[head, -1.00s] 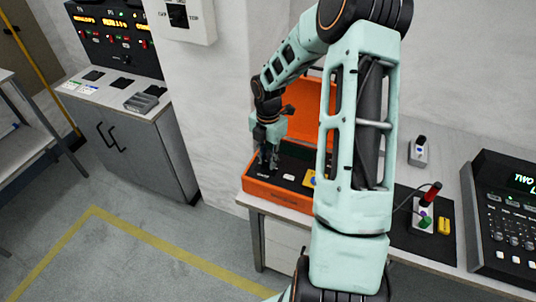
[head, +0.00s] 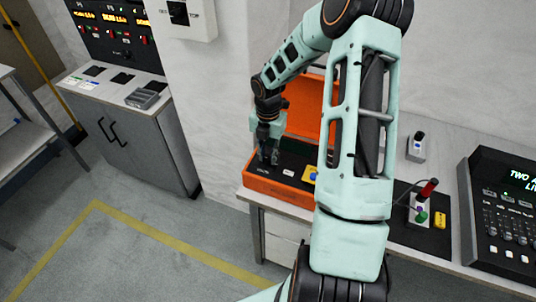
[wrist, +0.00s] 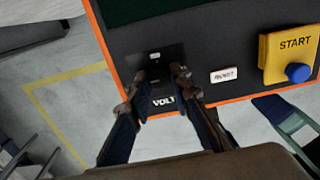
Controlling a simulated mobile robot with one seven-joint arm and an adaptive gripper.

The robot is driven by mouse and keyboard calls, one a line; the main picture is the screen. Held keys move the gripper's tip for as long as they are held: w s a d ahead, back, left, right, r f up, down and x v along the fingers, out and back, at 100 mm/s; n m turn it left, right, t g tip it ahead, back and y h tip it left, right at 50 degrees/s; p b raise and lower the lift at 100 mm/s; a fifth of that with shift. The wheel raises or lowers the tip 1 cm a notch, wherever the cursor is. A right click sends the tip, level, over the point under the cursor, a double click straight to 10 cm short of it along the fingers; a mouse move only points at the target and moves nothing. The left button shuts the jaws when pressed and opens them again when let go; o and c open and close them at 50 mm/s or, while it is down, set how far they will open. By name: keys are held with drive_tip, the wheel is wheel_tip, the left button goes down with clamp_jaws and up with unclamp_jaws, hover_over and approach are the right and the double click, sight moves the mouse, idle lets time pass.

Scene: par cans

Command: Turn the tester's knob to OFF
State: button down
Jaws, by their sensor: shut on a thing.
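The tester is an open orange case (head: 273,191) with a black panel (wrist: 215,45) and a raised orange lid (head: 305,115). My gripper (head: 268,157) points down at the panel's left end in the head view. In the wrist view my gripper's two fingers (wrist: 157,76) are closed on the dark knob (wrist: 155,72), just above a white VOLT label (wrist: 163,101). A small white mark (wrist: 154,56) shows just beyond the fingertips. The knob is dark on dark and partly hidden by the fingers, so its pointer cannot be read.
A yellow START block (wrist: 292,45) with a blue button and a small white label (wrist: 223,75) sit right of the fingers. A red-topped device (head: 422,203) on a black mat and a large console (head: 500,205) stand farther right. Open floor lies left.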

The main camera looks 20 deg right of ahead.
sight(268, 157)
drive_tip(key=c, duration=1.7)
unclamp_jaws()
drive_tip(key=shift+c, duration=0.2)
drive_tip(key=shift+r, duration=0.1)
wheel_tip(268, 157, up, 12)
